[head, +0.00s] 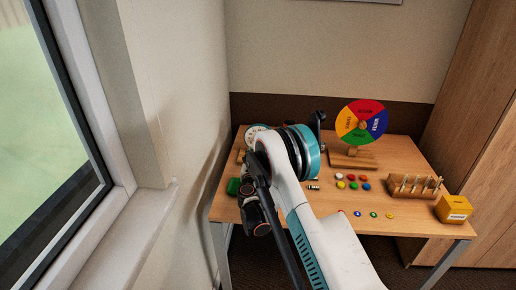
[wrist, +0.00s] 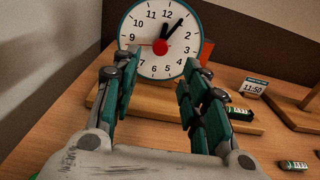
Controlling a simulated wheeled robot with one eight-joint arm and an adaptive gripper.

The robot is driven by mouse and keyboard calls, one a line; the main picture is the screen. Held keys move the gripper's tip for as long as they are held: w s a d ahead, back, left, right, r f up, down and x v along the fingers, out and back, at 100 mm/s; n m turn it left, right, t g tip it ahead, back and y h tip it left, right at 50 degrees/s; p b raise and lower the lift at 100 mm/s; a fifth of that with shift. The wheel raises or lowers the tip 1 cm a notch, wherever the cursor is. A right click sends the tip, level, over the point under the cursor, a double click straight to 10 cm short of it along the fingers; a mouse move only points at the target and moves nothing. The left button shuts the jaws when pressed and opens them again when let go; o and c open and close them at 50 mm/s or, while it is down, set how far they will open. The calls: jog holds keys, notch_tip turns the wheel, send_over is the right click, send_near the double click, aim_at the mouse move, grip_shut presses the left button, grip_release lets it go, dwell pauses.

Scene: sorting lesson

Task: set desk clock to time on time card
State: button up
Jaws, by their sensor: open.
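The desk clock (wrist: 140,62) has a white face with a teal rim, a red centre knob (wrist: 160,47) and two black hands. The thick short hand points just past 12 and the longer thin one near 1. Part of the clock also shows in the head view (head: 255,131), behind my arm. The time card (wrist: 253,88), right of the clock, reads 11:50. My gripper (wrist: 160,68) is open and empty, its fingers spread on either side in front of the clock's lower face, with the knob framed between them.
Batteries (wrist: 240,113) lie right of my gripper. The desk (head: 330,213) also holds a colour wheel (head: 350,127), several coloured discs (head: 352,177), a wooden peg rack (head: 412,187) and a yellow box (head: 453,209). A wall and window stand close on the left.

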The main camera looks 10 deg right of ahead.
aim_at(249, 134)
jog(key=b+x, duration=0.2)
jog(key=x, duration=0.6)
jog(key=shift+w, duration=0.15)
grip_shut()
